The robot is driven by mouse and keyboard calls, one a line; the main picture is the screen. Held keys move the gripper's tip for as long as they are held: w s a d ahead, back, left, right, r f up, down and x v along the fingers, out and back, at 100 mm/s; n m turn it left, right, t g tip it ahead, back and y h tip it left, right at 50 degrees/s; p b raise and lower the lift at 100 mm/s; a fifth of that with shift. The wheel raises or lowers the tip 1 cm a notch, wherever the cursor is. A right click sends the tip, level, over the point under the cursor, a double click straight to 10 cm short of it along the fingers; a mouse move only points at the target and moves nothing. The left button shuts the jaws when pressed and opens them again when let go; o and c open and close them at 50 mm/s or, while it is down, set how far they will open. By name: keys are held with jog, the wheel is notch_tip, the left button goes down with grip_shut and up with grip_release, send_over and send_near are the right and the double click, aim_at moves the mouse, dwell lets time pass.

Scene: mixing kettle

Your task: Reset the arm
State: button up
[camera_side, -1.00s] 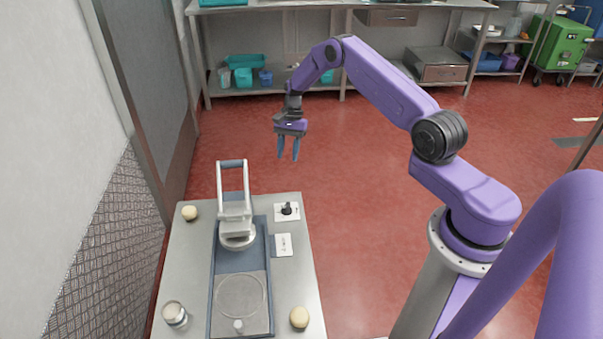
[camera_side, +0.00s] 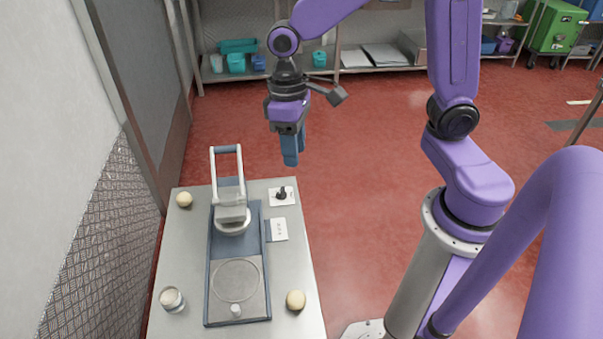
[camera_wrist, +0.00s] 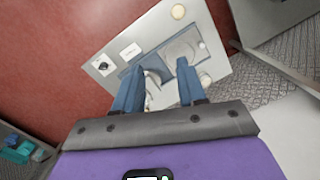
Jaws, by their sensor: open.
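My gripper (camera_side: 291,160) hangs in the air with its blue fingers pointing down, above and behind the far right corner of the steel table in the side view. In the wrist view my gripper (camera_wrist: 157,100) shows its two fingers apart with nothing held between them. The press-like machine with a raised handle (camera_side: 230,190) stands below and to the left, on a blue tray (camera_side: 209,300). In the wrist view the machine is partly hidden near the left finger.
The steel table (camera_side: 185,260) also holds a round dough-like ball at the far left (camera_side: 184,200), another at the right (camera_side: 296,300), a jar (camera_side: 172,299), a black knob on a white plate (camera_side: 282,195) and a white card (camera_side: 279,230).

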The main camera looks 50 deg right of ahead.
jog(key=s+d+n, duration=0.2)
jog(key=s+n, duration=0.2)
jog(key=s, duration=0.4)
jog(key=s+d+r+n+t, duration=0.1)
jog(key=s+n, duration=0.3)
jog(key=s, duration=0.4)
jog(key=shift+d+r, duration=0.25)
jog(key=shift+d, duration=0.6)
